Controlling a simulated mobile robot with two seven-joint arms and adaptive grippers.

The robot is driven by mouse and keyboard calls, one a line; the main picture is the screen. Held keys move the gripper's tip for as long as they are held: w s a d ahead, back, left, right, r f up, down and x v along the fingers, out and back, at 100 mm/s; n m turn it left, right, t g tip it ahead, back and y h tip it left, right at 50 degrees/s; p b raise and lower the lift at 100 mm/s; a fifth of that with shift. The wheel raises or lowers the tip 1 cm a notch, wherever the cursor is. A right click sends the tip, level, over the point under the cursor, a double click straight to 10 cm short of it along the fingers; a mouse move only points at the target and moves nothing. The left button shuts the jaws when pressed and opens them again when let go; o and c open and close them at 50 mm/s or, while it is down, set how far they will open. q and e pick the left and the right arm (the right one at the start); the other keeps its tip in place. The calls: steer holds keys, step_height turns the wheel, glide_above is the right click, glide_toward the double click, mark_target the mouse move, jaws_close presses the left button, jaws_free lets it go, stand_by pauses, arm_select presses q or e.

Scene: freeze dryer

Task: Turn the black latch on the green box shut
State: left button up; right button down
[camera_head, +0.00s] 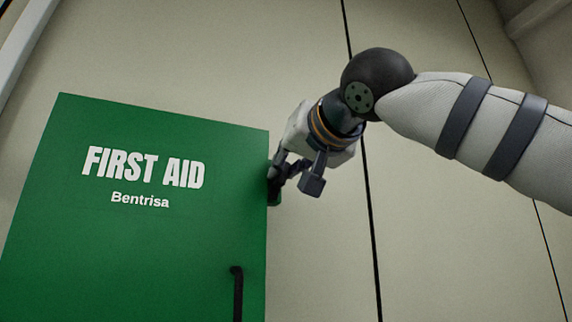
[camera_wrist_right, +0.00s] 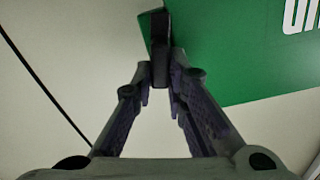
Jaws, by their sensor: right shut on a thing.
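The green box (camera_head: 150,240) is mounted on the wall and reads "FIRST AID" and "Bentrisa" on its front. It also shows in the right wrist view (camera_wrist_right: 240,60). The black latch (camera_wrist_right: 159,35) sits at the box's edge between my right fingertips in the right wrist view. In the head view it is on the box's right side, mostly hidden by the fingers. My right gripper (camera_head: 279,178) is at that side, shut on the latch; its fingers also show in the right wrist view (camera_wrist_right: 160,75). My left gripper is not in view.
A black handle (camera_head: 237,292) stands out from the lower right of the box's front. The beige wall (camera_head: 420,250) has dark vertical seams. The space right of the box and below my right arm looks clear.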

steer(key=m, duration=0.3)
steer(key=shift+d+m, duration=0.15)
steer(key=shift+m, duration=0.15)
steer(key=m, duration=0.3)
steer(key=shift+w+d+f+m, duration=0.1)
steer(key=shift+f+m, duration=0.1)
steer(key=shift+m, duration=0.1)
steer(key=shift+f+m, duration=0.15)
steer(key=shift+m, duration=1.75)
steer(key=shift+f+m, duration=0.15)
steer(key=shift+m, duration=1.75)
steer(key=c, duration=1.6)
jaws_free()
steer(key=shift+d, duration=0.1)
